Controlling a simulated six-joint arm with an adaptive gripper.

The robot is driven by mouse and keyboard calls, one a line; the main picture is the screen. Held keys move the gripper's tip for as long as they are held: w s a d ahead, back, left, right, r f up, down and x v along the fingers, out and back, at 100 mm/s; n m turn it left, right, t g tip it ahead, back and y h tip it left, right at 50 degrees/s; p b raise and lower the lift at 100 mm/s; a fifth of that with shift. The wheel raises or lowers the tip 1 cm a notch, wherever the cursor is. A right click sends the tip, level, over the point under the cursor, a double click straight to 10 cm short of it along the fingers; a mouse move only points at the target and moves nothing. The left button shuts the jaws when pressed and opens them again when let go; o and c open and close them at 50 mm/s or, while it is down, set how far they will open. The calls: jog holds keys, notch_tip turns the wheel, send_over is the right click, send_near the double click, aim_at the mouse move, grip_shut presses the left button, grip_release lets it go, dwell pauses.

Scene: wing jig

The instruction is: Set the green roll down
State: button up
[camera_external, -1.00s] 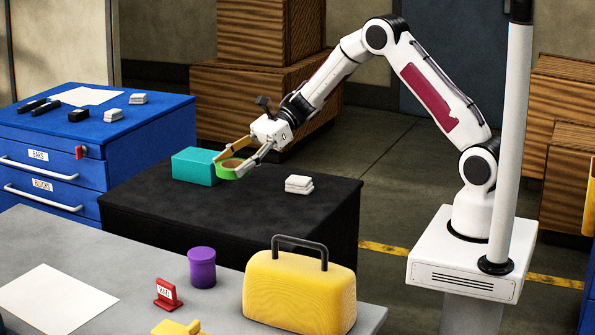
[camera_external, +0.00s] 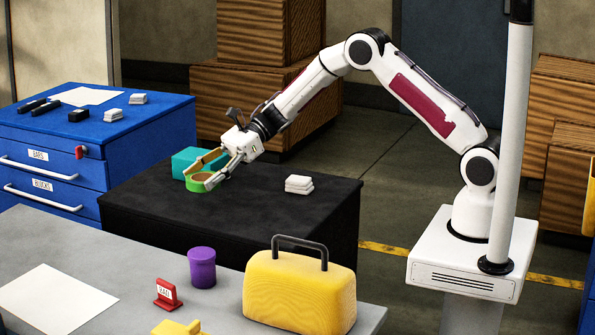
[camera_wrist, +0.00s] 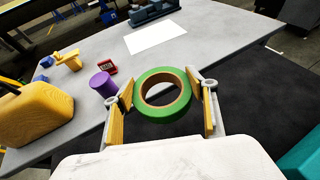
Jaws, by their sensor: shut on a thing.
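The green roll (camera_external: 196,184) is a ring of green tape with a tan inner core. My gripper (camera_external: 208,172) is shut on it, low over the black table top (camera_external: 260,215), in front of the teal box (camera_external: 185,160). In the wrist view the green roll (camera_wrist: 137,98) sits between the two yellow-padded fingers of my gripper (camera_wrist: 165,108). I cannot tell whether the roll touches the table top.
A stack of white pads (camera_external: 299,184) lies on the black table to the right. The grey table in front holds a yellow case (camera_external: 300,290), a purple jar (camera_external: 202,268) and a red sign (camera_external: 167,295). The black table's middle is clear.

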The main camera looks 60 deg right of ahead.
jog(key=a+r+x, duration=0.1)
jog(key=r+x, duration=0.2)
jog(key=x, duration=1.1)
send_over(121, 281)
jog(key=f, duration=0.1)
jog(key=shift+a+f, duration=0.1)
jog(key=shift+f, duration=0.05)
jog(key=shift+f, duration=0.1)
jog(key=shift+f, duration=3.05)
jog(key=shift+f, duration=0.1)
jog(key=shift+f, duration=1.75)
jog(key=shift+f, duration=0.15)
jog(key=o, duration=1.1)
